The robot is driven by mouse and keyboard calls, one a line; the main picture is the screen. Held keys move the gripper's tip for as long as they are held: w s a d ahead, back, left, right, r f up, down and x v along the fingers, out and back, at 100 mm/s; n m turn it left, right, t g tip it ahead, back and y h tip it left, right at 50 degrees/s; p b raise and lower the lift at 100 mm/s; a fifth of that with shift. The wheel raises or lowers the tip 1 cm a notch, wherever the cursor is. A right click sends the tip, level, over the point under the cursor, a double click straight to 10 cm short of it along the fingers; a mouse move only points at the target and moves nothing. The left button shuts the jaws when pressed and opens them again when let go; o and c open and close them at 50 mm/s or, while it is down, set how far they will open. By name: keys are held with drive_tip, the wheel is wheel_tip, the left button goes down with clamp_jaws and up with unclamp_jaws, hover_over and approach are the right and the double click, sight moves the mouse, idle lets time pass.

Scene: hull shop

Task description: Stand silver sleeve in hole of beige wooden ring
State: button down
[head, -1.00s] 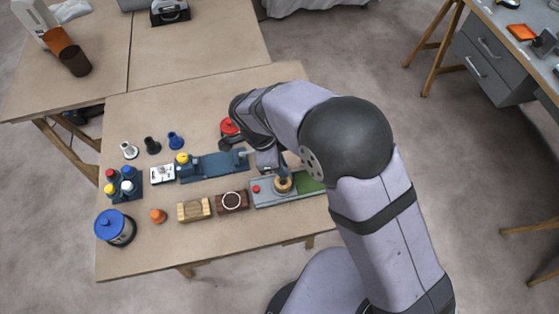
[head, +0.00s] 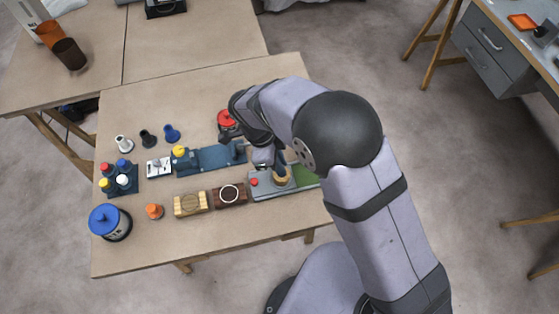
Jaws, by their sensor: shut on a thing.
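A beige wooden ring (head: 283,181) shows at the grey-and-green fixture, right below my gripper. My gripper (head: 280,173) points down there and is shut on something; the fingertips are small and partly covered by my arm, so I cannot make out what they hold. I cannot tell whether the ring rests on the fixture or is clear of it. A pale, silver-looking flanged sleeve (head: 124,143) stands upright at the left of the table, beside a black one (head: 148,138) and a blue one (head: 171,133).
The grey-and-green fixture (head: 266,192) has a red knob. Left of it lie a dark wooden block (head: 230,203) and a light wooden block (head: 190,211). A blue fixture (head: 215,156) and a red-topped item (head: 227,119) are behind. A blue-lidded jar (head: 110,223) stands front left.

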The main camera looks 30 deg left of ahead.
drive_tip(key=shift+f+b, duration=0.45)
drive_tip(key=shift+f, duration=0.65)
drive_tip(key=shift+f+b, duration=0.15)
drive_tip(key=shift+b, duration=0.25)
idle(1.0)
drive_tip(key=shift+r, duration=0.3)
drive_tip(key=shift+r+p, duration=0.35)
drive_tip(key=shift+p, duration=0.05)
drive_tip(key=shift+r, duration=0.2)
drive_tip(key=shift+f+b, duration=0.7)
drive_tip(key=shift+f, duration=0.15)
idle(1.2)
drive_tip(key=shift+r, duration=0.3)
drive_tip(key=shift+r+p, duration=0.35)
drive_tip(key=shift+p, duration=0.05)
drive_tip(key=shift+r, duration=0.2)
